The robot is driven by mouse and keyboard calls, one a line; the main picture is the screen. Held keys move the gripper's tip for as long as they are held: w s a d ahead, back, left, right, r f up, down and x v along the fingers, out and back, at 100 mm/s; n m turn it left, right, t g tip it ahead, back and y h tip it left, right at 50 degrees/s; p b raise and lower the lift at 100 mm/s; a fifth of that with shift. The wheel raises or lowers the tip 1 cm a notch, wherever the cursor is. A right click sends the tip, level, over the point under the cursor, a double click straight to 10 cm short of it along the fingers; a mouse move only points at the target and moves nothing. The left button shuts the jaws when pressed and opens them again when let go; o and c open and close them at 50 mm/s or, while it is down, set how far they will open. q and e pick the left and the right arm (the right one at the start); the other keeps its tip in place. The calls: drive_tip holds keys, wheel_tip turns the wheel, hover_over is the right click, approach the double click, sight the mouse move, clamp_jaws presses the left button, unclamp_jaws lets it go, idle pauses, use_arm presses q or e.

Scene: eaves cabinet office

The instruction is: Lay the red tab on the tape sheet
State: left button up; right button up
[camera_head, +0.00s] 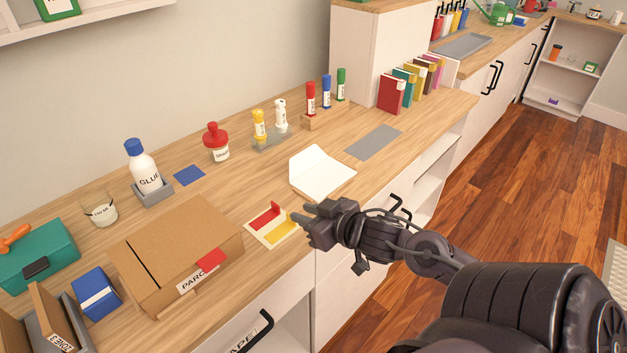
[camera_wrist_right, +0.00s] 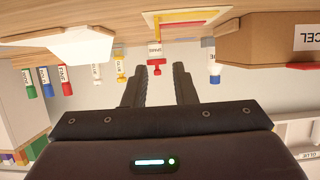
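The tape sheet (camera_head: 285,236) is a small cream sheet near the front edge of the counter, right of the parcel box. The red tab (camera_head: 262,217) shows on its back part, with one end seeming to stand up. A yellow tab (camera_head: 281,233) lies in front of it. In the wrist view, the sheet (camera_wrist_right: 150,18) and a red strip (camera_wrist_right: 187,16) show upside down at the top. My right gripper (camera_head: 302,214) is beside the sheet's right edge. In the wrist view its fingers (camera_wrist_right: 160,84) are apart with nothing visible between them. My left gripper is out of view.
A brown parcel box (camera_head: 170,240) with a red strip (camera_head: 211,259) stands left of the sheet. An open white booklet (camera_head: 320,172) lies behind my right gripper. A glue bottle (camera_head: 144,167), a red-capped bottle (camera_head: 216,143) and several markers stand toward the wall.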

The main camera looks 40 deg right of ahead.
drive_tip(key=shift+v, duration=1.05)
